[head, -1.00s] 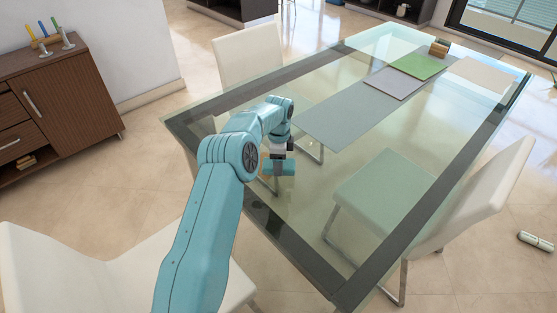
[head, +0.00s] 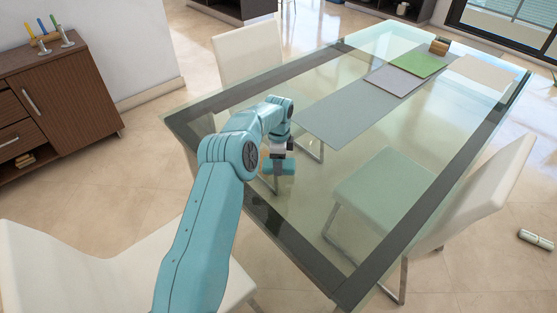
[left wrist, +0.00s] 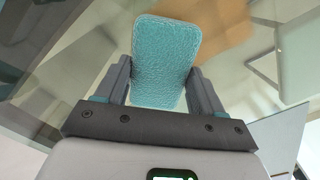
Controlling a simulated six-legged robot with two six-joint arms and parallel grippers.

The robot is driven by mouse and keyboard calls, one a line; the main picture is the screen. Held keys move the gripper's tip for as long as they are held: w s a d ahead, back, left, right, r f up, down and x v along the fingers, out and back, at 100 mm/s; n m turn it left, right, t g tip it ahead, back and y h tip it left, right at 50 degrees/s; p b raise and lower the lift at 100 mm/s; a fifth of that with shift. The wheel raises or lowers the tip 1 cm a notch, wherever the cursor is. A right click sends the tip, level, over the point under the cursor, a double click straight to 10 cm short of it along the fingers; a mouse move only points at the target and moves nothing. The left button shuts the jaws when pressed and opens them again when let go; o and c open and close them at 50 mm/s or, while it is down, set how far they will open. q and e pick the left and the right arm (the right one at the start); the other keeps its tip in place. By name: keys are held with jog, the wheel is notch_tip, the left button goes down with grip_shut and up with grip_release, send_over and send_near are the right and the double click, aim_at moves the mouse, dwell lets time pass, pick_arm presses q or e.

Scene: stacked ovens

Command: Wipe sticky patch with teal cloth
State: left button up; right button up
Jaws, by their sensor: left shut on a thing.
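The teal cloth (left wrist: 165,62) is a folded, textured pad held between the two fingers of my left gripper (left wrist: 165,88). In the head view the cloth (head: 285,167) is low over the near left part of the glass table, below the gripper (head: 279,162). I cannot tell whether it touches the glass. An orange-brown patch (left wrist: 215,32), apparently the sticky patch, shows behind and to the right of the cloth in the left wrist view. The cloth hides part of it. In the head view the arm and cloth mostly hide this area. My right gripper is not in view.
The glass table (head: 215,104) has a dark border. A grey runner (head: 335,112), a lilac mat (head: 394,80), a green mat (head: 418,64) and a small wooden item (head: 439,46) lie toward the far end. White chairs (head: 247,55) surround the table.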

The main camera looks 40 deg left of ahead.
pick_arm(q)
jog(key=shift+f, duration=0.45)
